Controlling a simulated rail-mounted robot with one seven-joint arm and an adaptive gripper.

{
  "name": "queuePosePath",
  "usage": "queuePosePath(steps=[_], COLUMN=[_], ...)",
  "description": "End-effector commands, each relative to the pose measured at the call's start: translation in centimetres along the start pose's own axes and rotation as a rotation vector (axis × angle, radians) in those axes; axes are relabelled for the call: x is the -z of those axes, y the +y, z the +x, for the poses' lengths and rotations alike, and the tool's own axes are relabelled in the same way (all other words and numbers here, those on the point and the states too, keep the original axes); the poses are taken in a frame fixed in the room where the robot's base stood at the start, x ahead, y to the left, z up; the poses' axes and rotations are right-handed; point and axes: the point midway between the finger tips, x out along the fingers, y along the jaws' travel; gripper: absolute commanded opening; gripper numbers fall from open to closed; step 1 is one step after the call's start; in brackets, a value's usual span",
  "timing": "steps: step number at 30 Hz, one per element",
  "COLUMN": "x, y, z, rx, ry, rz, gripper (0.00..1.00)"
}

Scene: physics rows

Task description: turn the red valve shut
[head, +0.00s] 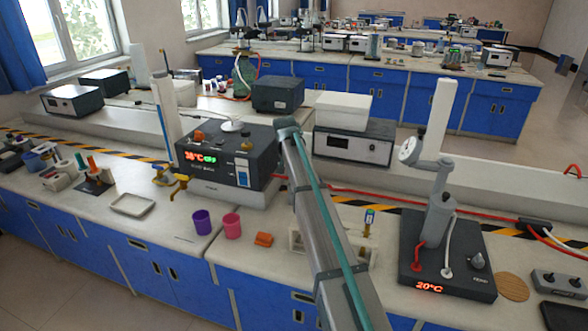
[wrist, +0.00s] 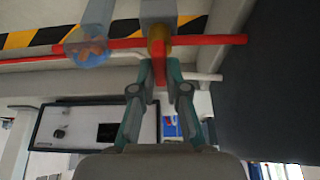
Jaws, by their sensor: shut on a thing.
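The red valve's handle (wrist: 159,71) shows in the wrist view as a red lever below a brass-coloured valve body (wrist: 159,48). My gripper (wrist: 160,76) has its two grey-green fingers on either side of the handle and is shut on it. The handle points down in the picture, across the line of the red pipe (wrist: 215,40). In the head view my arm crosses the middle of the bench; the gripper and the valve cannot be made out there.
A translucent blue cup-like thing (wrist: 86,45) is close left of the valve in the wrist view. A dark panel (wrist: 265,90) fills the right side. In the head view a black hotplate unit (head: 228,150) stands left of my arm and a stirrer with a stand (head: 445,262) right.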

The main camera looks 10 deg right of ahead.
Motion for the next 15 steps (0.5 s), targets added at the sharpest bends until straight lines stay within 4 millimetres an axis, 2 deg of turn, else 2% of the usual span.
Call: queuePosePath(steps=[4,5,9,15], x=[-0.01,-0.01,-0.02,-0.01], y=[-0.01,-0.01,-0.01,0.0], z=[-0.01,-0.01,-0.01,0.0], rx=[0.001,0.001,0.001,0.001], ry=[-0.001,-0.001,-0.001,0.0], rz=[0.002,0.002,0.001,0.001], gripper=[0.0,0.15,0.38,0.39])
